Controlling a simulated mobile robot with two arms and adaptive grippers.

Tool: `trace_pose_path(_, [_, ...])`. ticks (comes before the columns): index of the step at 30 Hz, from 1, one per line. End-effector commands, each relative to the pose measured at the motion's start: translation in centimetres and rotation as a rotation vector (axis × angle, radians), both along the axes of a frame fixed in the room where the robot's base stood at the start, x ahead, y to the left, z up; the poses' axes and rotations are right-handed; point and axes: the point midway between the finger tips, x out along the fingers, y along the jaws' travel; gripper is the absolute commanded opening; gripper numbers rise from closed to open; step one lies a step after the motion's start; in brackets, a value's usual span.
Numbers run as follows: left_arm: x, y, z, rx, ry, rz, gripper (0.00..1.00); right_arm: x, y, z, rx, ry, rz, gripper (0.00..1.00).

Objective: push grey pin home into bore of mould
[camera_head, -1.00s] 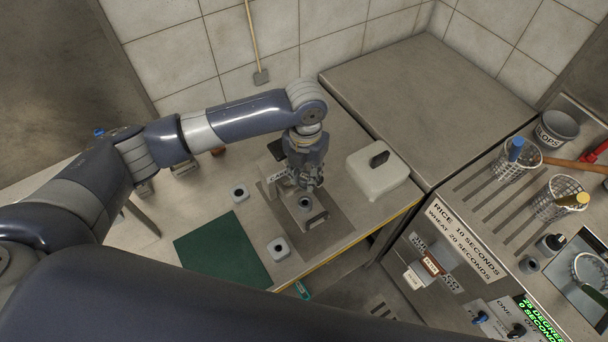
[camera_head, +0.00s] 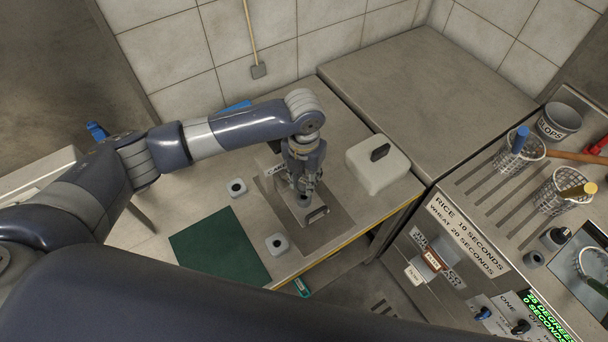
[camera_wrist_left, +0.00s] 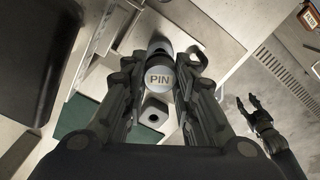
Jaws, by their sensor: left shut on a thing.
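My left gripper (camera_head: 303,192) reaches down from above onto the steel plate and is shut on the grey pin. In the left wrist view the pin's round end, marked PIN (camera_wrist_left: 160,78), sits between the two fingers (camera_wrist_left: 158,88). The mould (camera_head: 316,217) is under the gripper in the head view, with a handle-like loop at its front. The gripper and pin cover the bore, so how deep the pin sits cannot be told. My right gripper (camera_wrist_left: 248,102) shows at the right of the left wrist view, fingers apart and empty.
Two pale blocks with dark holes, one farther back (camera_head: 236,188) and one nearer (camera_head: 277,244), stand left of the mould. A green mat (camera_head: 218,248) lies at the front left. A white box with a black handle (camera_head: 376,170) stands close on the right.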

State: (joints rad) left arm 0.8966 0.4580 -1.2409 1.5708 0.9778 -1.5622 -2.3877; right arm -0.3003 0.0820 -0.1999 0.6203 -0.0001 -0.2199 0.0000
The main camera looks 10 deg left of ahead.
Motion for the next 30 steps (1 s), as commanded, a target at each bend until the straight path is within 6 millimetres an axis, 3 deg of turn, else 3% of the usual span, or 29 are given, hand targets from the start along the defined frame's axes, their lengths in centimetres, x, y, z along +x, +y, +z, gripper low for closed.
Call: trace_pose_path(30, [-0.01,0.01,-0.45,0.000,0.000,0.000,0.00,0.02,0.35,0.25,0.004,0.000,-0.002,0.40])
